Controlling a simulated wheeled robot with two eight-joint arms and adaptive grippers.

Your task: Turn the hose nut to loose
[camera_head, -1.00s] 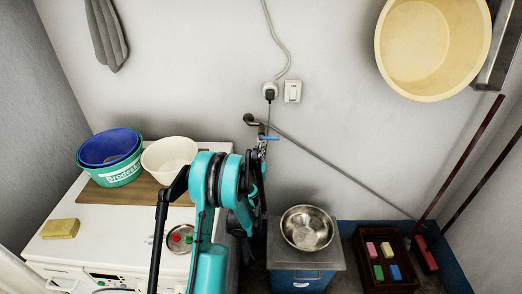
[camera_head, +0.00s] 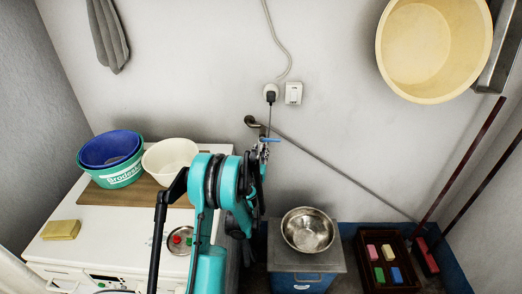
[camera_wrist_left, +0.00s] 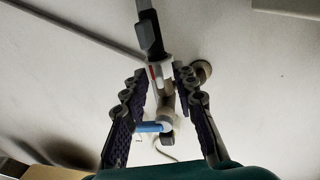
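The tap (camera_head: 252,121) sticks out of the back wall, with its blue lever (camera_head: 269,139) on top. In the left wrist view the blue lever (camera_wrist_left: 150,127) is near the palm of my left gripper (camera_wrist_left: 160,73). The hose nut (camera_wrist_left: 160,73), pale with red and white marks, joins the tap body to a black hose connector (camera_wrist_left: 149,33). My left gripper's two fingers stand on either side of the nut, with narrow gaps seeming to show; firm contact is not visible. In the head view my left arm hides most of the nut and gripper. My right gripper is out of view.
A white washing machine (camera_head: 65,255) with basins (camera_head: 170,158) stands left. A steel bowl (camera_head: 308,230) sits on a blue cabinet (camera_head: 297,284) below right. A thin grey rod (camera_head: 345,175) slants along the wall. A soap crate (camera_head: 410,285) lies at right.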

